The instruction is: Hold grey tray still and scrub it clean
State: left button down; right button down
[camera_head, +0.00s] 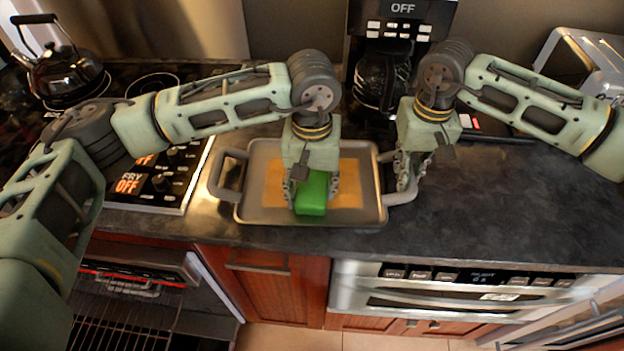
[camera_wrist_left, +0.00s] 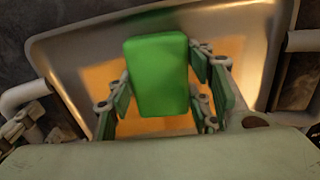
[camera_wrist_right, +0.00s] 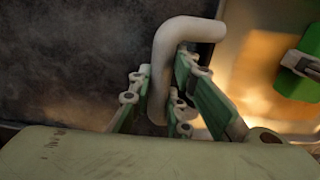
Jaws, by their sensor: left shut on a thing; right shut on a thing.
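The grey tray (camera_head: 262,213) lies on the dark counter, with a handle at each side and an orange-brown patch (camera_head: 349,184) on its floor. My left gripper (camera_head: 313,190) is shut on a green block-shaped scrubber (camera_head: 312,196) over the middle of the tray. The scrubber also shows between the fingers in the left wrist view (camera_wrist_left: 158,75). Whether it touches the tray floor I cannot tell. My right gripper (camera_head: 405,180) is shut on the tray's right handle (camera_head: 402,196). In the right wrist view the handle (camera_wrist_right: 160,75) runs between its fingers.
A stove control panel (camera_head: 155,182) is left of the tray, with a kettle (camera_head: 62,75) behind it. A coffee maker (camera_head: 385,70) stands behind the tray. A toaster-like metal appliance (camera_head: 585,60) is at the back right. The counter (camera_head: 500,205) right of the tray is clear.

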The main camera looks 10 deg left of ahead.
aim_at(335, 197)
pick_arm(q)
jog(key=shift+w+d+r, duration=0.1)
jog(key=shift+w+d, duration=0.05)
jog(key=shift+d, duration=1.15)
jog(key=shift+d, duration=0.15)
jog(key=shift+w+d+f, duration=0.1)
jog(key=shift+d+f, duration=0.05)
jog(key=shift+d, duration=1.05)
jog(key=shift+d+f, duration=0.1)
jog(key=shift+d, duration=1.1)
jog(key=shift+a+r, duration=0.1)
jog(key=shift+a, duration=2.2)
jog(key=shift+d, duration=2.4)
jog(key=shift+a, duration=1.65)
jog(key=shift+s+a, duration=0.15)
jog(key=shift+a, duration=1.15)
jog(key=shift+s+a, duration=0.1)
jog(key=shift+a, duration=1.15)
jog(key=shift+a, duration=0.1)
